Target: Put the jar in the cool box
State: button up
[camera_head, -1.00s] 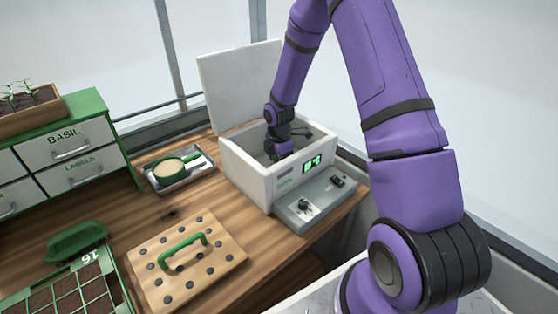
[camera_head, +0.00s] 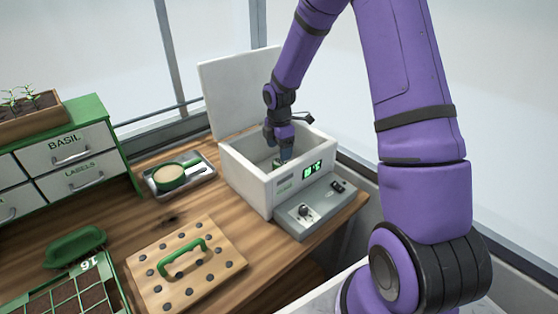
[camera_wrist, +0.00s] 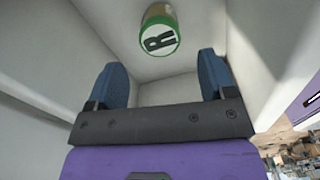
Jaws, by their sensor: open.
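The cool box (camera_head: 245,177) is white, with its lid (camera_head: 235,90) raised at the back and a green display on its front.
A grey control panel (camera_head: 300,222) with a knob adjoins the box's front. On the wooden bench are a metal tray (camera_head: 205,172) with a green-handled scoop, a dibber board (camera_head: 215,262) and a seed tray (camera_head: 118,285). Drawers (camera_head: 85,175) stand at left.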

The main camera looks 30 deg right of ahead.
notch_tip(320, 180, up, 5)
notch_tip(320, 180, up, 10)
jog(key=m+t, duration=0.1)
jog(key=m, duration=0.3)
send_over(279, 162)
jog(key=s+a, duration=0.2)
jog(key=s, duration=0.2)
jog(key=s+a+r+m+t+h, duration=0.15)
jog(key=s+r+m, duration=0.25)
jog(key=s+r, duration=0.45)
jog(key=s+a+r+m+t, duration=0.1)
jog(key=s+r+m, duration=0.3)
jog(key=s, duration=0.5)
jog(key=s+a+r+m+t+y, duration=0.1)
jog(key=s+r+m, duration=0.3)
jog(key=s, duration=0.6)
jog(key=shift+a+m+t, duration=0.35)
jog(key=shift+a+m, duration=0.4)
jog(key=shift+m, duration=0.25)
jog(key=shift+s+y, duration=0.1)
jog(key=shift+y, duration=0.15)
